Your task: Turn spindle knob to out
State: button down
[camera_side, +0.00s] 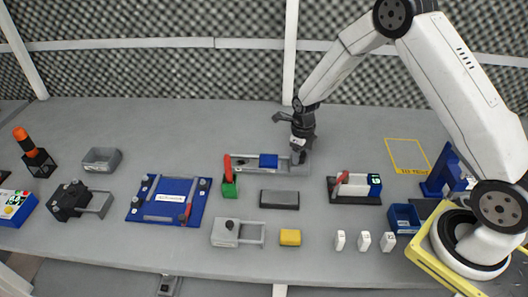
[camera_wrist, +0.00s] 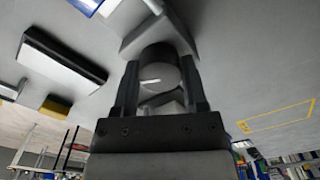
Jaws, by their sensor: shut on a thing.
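The spindle knob (camera_wrist: 158,75) is a grey round knob with a white line on its face, seen in the wrist view. My gripper (camera_wrist: 160,90) has one finger on each side of the knob and is shut on it. In the side view my gripper (camera_side: 300,148) points down at the right end of a grey fixture (camera_side: 300,169) that carries a blue block (camera_side: 268,161). There the knob is mostly hidden by my gripper. I cannot read any label for out.
A green block with a red handle (camera_side: 229,186) stands at the fixture's left end. A dark grey block (camera_side: 279,199) lies in front. A red-handled clamp fixture (camera_side: 354,188) stands to the right. A blue plate (camera_side: 168,201) lies to the left. A yellow block (camera_side: 290,237) is nearer the front.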

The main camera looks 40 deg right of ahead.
jog(key=shift+m, duration=0.6)
jog(key=shift+c, duration=0.6)
grip_release()
jog(key=shift+r, duration=3.9)
jog(key=shift+s, duration=0.1)
